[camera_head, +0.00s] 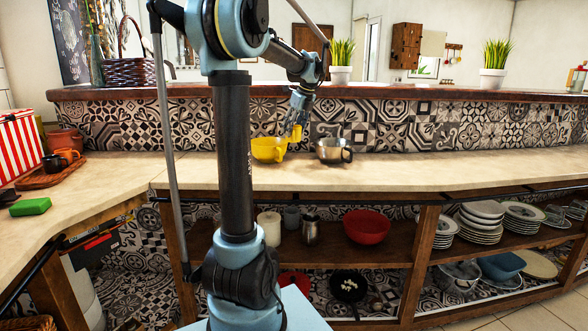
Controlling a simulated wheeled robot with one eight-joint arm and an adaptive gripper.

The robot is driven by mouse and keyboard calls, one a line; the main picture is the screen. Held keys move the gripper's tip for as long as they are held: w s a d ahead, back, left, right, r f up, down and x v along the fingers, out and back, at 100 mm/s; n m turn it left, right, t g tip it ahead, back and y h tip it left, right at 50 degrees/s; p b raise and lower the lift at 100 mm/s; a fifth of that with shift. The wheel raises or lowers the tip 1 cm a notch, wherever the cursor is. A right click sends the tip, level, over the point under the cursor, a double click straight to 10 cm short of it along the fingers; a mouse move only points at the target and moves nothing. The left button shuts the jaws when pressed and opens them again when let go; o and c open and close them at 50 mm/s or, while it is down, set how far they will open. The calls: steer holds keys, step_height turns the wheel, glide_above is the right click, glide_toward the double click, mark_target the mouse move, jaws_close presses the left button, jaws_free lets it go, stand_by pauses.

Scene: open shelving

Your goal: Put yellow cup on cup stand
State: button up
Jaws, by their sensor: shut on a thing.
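The yellow cup (267,151) is upright at the back of the pale counter, close to the tiled wall. From here I cannot tell whether it touches the counter. My gripper (295,128) reaches down from above at its right side and is shut on a yellow part there that looks like its handle. A wooden stand with a black cup and an orange cup on it, perhaps the cup stand (38,181), is on the left counter.
A grey metal cup (334,150) stands just right of the yellow cup. A green block (30,207) and a red-striped box (18,143) are on the left counter. The counter right of the grey cup is clear. Shelves below hold a red bowl (366,227) and plates.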

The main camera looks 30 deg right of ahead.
steer(key=shift+s+d, duration=0.35)
steer(key=shift+s+d+f, duration=0.1)
steer(key=shift+f, duration=4.9)
steer(key=o, duration=0.8)
steer(key=shift+f, duration=0.1)
steer(key=shift+o, duration=0.2)
steer(key=a+v, duration=0.1)
steer(key=v, duration=1.1)
steer(key=shift+d, duration=0.35)
